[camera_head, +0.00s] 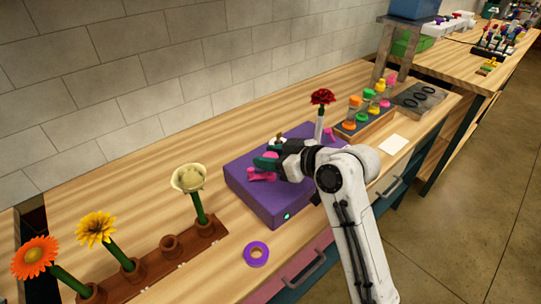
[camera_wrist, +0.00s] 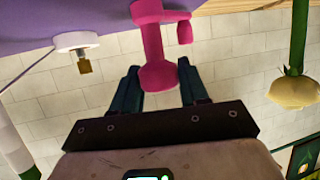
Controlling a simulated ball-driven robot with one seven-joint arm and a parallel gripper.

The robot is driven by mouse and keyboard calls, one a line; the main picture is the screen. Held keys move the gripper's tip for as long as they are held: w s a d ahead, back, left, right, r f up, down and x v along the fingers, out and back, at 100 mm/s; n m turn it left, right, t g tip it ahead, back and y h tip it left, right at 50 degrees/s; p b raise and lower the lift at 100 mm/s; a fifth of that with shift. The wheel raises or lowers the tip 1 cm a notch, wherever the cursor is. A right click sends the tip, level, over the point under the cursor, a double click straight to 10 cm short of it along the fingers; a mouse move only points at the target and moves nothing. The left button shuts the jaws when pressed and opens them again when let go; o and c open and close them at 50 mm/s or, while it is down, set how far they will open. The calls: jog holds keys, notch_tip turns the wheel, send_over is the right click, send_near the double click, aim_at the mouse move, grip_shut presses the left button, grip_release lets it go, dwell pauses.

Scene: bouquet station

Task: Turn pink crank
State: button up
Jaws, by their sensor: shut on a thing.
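The pink crank (camera_head: 262,176) is on the purple box (camera_head: 250,200) in the middle of the bench. In the wrist view the pink crank (camera_wrist: 152,40) hangs from the purple surface at the top, and its rounded end lies between my fingers. My gripper (camera_head: 268,160) is shut on the crank and covers part of it in the head view. In the wrist view my gripper (camera_wrist: 158,76) has one dark finger on each side of the pink end.
A red flower (camera_head: 322,97) stands in a white tube at the box's back. A purple ring (camera_head: 256,253) lies in front. A brown flower rack (camera_head: 150,262) stands left, and a block of coloured knobs (camera_head: 365,118) is right. A white disc (camera_wrist: 76,41) is beside the crank.

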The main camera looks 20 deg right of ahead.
jog(key=m+t+h+p, duration=0.1)
jog(key=m+h+p, duration=0.1)
jog(key=shift+a+m+h, duration=0.1)
jog(key=shift+m+h, duration=0.2)
jog(key=shift+h, duration=0.1)
jog(key=shift+m+t+h+p, duration=0.3)
jog(key=shift+m+h+p, duration=0.1)
jog(key=shift+m+h, duration=0.35)
jog(key=o, duration=1)
jog(key=b+v, duration=0.1)
jog(key=v, duration=1)
